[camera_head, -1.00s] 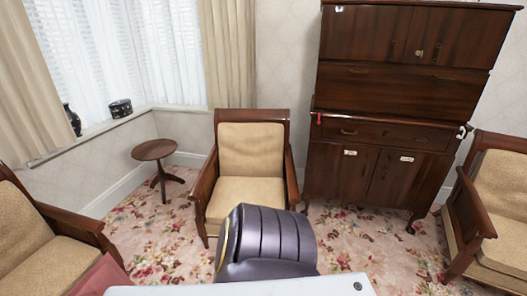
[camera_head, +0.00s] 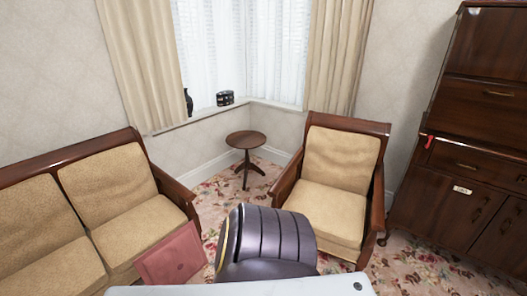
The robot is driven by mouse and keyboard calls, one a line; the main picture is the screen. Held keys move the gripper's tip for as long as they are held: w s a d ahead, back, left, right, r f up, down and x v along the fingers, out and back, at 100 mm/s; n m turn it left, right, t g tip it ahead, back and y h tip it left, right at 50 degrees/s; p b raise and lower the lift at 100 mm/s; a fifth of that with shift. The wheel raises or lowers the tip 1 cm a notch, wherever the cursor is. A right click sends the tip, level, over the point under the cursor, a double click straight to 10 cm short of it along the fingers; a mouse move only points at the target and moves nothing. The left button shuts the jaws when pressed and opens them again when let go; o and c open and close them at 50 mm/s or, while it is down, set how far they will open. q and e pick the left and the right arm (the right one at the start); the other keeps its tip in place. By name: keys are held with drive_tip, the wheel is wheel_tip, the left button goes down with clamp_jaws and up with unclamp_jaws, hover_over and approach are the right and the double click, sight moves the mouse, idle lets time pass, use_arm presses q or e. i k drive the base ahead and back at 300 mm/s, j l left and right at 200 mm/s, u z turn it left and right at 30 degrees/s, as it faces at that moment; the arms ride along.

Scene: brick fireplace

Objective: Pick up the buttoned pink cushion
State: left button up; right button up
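A pink cushion (camera_head: 172,254) shows at the lower left of the head view. It leans at a tilt against the front of the tan sofa (camera_head: 62,262), near the sofa's right arm. Its lower part is cut off by my own body, and I cannot clearly make out buttons on it. Neither of my grippers is in view, so I cannot see their state.
A wooden armchair (camera_head: 333,208) with tan cushions stands right of centre. A small round side table (camera_head: 245,140) stands in the corner under the window. A dark wooden cabinet (camera_head: 462,195) is at the right. Flowered carpet (camera_head: 220,192) lies between sofa and armchair.

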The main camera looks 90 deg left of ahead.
sight(175, 260)
drive_tip(key=l+u, duration=0.2)
drive_tip(key=u, duration=3.7)
